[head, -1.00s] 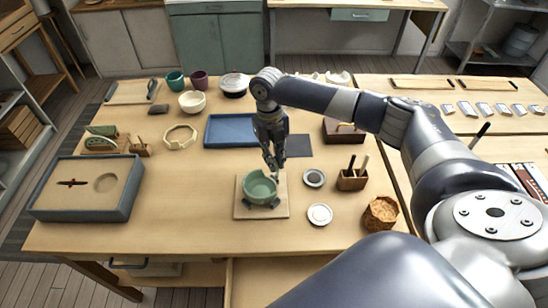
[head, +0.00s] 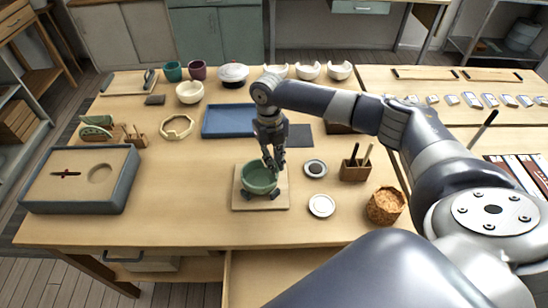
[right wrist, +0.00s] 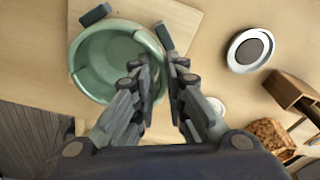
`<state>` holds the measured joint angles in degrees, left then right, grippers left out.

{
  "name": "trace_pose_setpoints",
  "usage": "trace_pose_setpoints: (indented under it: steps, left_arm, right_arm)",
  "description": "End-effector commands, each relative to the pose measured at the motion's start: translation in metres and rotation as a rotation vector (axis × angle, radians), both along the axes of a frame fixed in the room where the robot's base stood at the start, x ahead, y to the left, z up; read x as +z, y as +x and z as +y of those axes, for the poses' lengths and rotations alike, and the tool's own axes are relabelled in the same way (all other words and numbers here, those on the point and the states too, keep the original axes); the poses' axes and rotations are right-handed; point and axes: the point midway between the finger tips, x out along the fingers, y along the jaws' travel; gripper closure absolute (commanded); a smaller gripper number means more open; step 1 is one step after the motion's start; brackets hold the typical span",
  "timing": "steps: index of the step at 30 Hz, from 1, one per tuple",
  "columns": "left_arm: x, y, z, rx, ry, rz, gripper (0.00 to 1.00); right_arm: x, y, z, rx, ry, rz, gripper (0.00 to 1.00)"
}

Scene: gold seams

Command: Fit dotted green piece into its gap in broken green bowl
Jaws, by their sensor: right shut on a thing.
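The broken green bowl (head: 258,182) stands on a light square board (head: 246,203) on the table, between small dark blocks. It also shows from above in the right wrist view (right wrist: 92,75), with an uneven rim. My right gripper (head: 274,163) points down at the bowl's right rim. In the right wrist view its fingers (right wrist: 160,72) are close together at that rim, shut on a green piece (right wrist: 161,87) that is mostly hidden. Its dots do not show, and I cannot tell whether it touches the gap's edges. My left gripper is not in view.
Right of the board are a small dish with dark contents (head: 315,169), a pale dish (head: 321,205), a wooden tool holder (head: 355,171) and a brown basket (head: 385,206). A blue tray (head: 228,121) lies behind.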

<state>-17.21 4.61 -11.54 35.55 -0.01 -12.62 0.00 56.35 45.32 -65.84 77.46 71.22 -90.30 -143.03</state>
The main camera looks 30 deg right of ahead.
Motion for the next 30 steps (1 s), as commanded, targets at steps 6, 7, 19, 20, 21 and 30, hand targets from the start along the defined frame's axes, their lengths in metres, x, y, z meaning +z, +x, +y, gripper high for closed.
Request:
trace_pose_setpoints:
  steps: [6, 7, 19, 20, 21, 30]
  left_arm:
    - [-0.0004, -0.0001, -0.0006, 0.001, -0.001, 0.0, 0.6]
    - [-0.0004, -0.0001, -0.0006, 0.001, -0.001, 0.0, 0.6]
    - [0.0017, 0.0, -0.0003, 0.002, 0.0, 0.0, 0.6]
    - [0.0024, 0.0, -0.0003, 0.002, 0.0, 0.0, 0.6]
    - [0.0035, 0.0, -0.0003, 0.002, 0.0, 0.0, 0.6]
    - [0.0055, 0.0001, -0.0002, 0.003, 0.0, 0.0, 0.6]
  right_arm:
    - [-0.0017, 0.0003, 0.0001, 0.0, 0.0, -0.001, 1.0]
    - [-0.0016, 0.0002, 0.0002, 0.0, 0.001, -0.001, 1.0]
    - [-0.0009, 0.0001, 0.0003, 0.002, 0.0, 0.0, 1.0]
    - [-0.0008, 0.0001, 0.0003, 0.003, 0.0, 0.0, 1.0]
    - [-0.0006, 0.0001, 0.0003, 0.004, 0.0, -0.001, 1.0]
    - [-0.0018, 0.0002, 0.0001, 0.01, 0.0, -0.001, 1.0]
